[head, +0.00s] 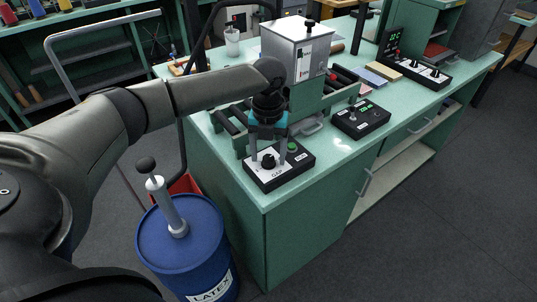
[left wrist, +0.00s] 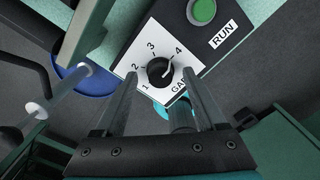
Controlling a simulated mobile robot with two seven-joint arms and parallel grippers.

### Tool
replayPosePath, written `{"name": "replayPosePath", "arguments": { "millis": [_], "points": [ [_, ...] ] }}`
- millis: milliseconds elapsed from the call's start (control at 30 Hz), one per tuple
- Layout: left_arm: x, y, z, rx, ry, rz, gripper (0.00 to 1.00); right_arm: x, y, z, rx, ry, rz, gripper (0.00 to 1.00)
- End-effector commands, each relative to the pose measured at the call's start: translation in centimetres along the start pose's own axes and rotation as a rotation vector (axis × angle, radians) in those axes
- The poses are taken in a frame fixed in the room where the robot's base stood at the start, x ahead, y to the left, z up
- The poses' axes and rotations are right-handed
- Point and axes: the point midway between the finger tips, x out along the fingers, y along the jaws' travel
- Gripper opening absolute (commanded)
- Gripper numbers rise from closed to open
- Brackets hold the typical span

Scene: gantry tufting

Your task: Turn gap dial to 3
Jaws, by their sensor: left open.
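The gap dial is a black knob (left wrist: 160,71) on a white plate marked 1 to 4 and GAP. In the left wrist view a pale mark on it seems to point near the 4. In the head view the knob (head: 268,161) sits on a black control box (head: 290,172) at the bench's near corner. My left gripper (head: 268,150) is above the box, pointing down. Its fingers are open, one on each side of the knob; in the left wrist view (left wrist: 159,74) gaps show between fingers and knob. My right gripper is not in view.
A green RUN button (left wrist: 202,11) is beside the dial on the same box. A second black box (head: 361,119) stands to the right. A grey metal hopper (head: 293,50) stands behind. A blue LATEX drum (head: 183,240) with a pump stands on the floor, left of the bench.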

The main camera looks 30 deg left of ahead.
Motion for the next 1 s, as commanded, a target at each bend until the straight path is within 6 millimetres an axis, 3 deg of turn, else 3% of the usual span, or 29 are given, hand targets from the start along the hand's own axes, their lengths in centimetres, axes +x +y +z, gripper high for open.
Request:
{"name": "replayPosePath", "arguments": {
  "millis": [267,900,1000],
  "points": [
    [0.14,-0.02,0.0,0.0,0.0,0.0,0.73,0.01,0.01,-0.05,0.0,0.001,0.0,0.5],
    [0.08,-0.01,0.02,0.0,-0.001,0.0,0.01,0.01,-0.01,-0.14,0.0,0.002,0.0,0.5],
    [0.07,-0.01,0.03,0.0,-0.001,0.0,0.0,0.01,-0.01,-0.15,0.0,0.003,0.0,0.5]
  ]
}}
